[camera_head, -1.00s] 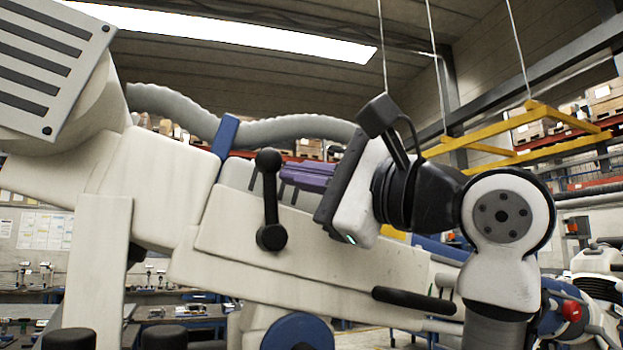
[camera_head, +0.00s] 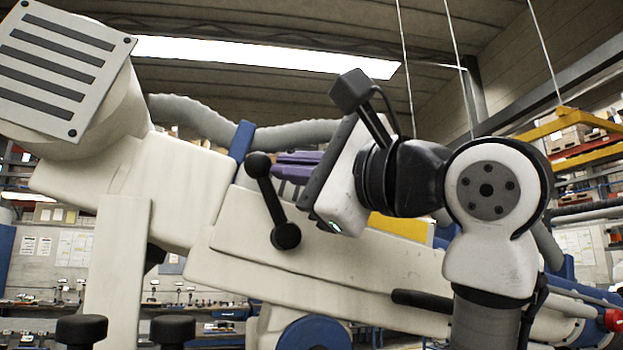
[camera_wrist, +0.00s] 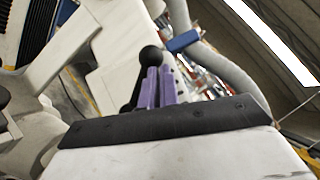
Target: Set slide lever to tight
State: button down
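The slide lever (camera_head: 270,198) is a black bar with a ball at each end on the side of the cream microscope arm (camera_head: 330,275). It tilts, with its upper ball up and to the left of its lower ball. My gripper (camera_head: 275,165) reaches in from the right at the height of the upper ball. Its two purple fingers (camera_wrist: 157,85) lie close together with only a thin gap, seemingly shut with nothing between them. In the wrist view the black ball (camera_wrist: 150,55) shows at the fingertips; whether they touch it cannot be told.
A blue clamp (camera_head: 241,141) and a grey corrugated hose (camera_head: 295,134) lie just above and behind the lever. A black handle (camera_head: 422,300) sits lower right on the arm. A slotted panel (camera_head: 60,65) is at upper left. Workshop benches stand behind.

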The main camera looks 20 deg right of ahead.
jog(key=shift+a+f+b, duration=0.1)
jog(key=shift+a+b, duration=0.3)
jog(key=shift+a, duration=0.4)
jog(key=shift+w+d, duration=0.15)
